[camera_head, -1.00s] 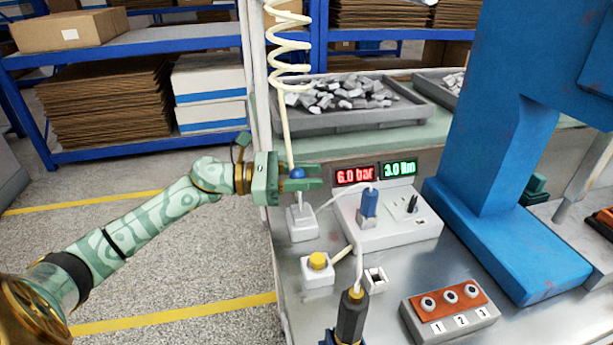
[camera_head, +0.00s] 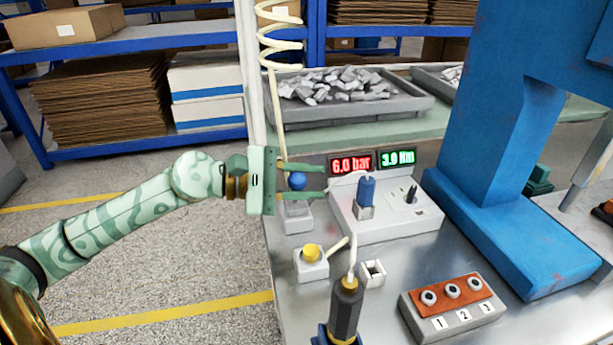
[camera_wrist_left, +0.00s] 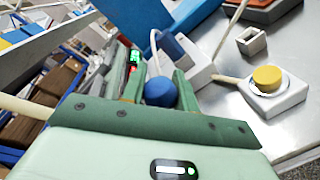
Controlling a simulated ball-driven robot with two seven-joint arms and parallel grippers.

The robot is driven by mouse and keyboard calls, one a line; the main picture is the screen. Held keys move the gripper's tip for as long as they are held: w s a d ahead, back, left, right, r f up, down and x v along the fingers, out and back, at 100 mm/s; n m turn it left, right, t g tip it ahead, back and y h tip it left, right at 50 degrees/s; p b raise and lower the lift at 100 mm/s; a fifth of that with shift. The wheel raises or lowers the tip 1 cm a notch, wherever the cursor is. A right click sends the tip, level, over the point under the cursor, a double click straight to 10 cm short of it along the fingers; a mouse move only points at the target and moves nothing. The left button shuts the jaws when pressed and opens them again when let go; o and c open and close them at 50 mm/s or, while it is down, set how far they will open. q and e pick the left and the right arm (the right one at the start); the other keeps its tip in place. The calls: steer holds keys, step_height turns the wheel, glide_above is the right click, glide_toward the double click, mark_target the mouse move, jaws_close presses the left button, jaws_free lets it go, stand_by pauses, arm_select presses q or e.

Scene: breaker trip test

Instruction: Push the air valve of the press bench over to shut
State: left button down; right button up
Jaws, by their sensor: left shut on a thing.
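The air valve is a pale box (camera_head: 297,217) at the bench's left edge with a round blue knob (camera_head: 297,181) on its lever. My left gripper (camera_head: 312,181) comes in from the left, its two green fingers on either side of the knob, shut on it. In the left wrist view the blue knob (camera_wrist_left: 160,91) sits between the fingers. The lever's stem is mostly hidden by the near finger. The red display (camera_head: 350,166) reads 6.0 bar. My right gripper is not in view.
A socket block with a blue plug (camera_head: 366,192) stands close right of the valve. A yellow button box (camera_head: 311,256) and a dark corded tool (camera_head: 346,308) are nearer. A coiled hose (camera_head: 280,45) hangs behind. The blue press (camera_head: 500,130) stands right.

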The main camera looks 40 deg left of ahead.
arm_select(q)
steer(key=shift+s+d+f+m+y, duration=0.3)
steer(key=shift+s+d+f+m, duration=0.1)
steer(key=shift+m, duration=0.5)
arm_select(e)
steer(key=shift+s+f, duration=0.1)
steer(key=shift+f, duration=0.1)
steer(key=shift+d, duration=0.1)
arm_select(q)
steer(key=c, duration=1.1)
jaws_free()
steer(key=shift+o, duration=0.2)
steer(key=p+v, duration=0.3)
steer(key=v, duration=1.3)
steer(key=shift+s+p, duration=0.15)
steer(key=shift+p, duration=0.15)
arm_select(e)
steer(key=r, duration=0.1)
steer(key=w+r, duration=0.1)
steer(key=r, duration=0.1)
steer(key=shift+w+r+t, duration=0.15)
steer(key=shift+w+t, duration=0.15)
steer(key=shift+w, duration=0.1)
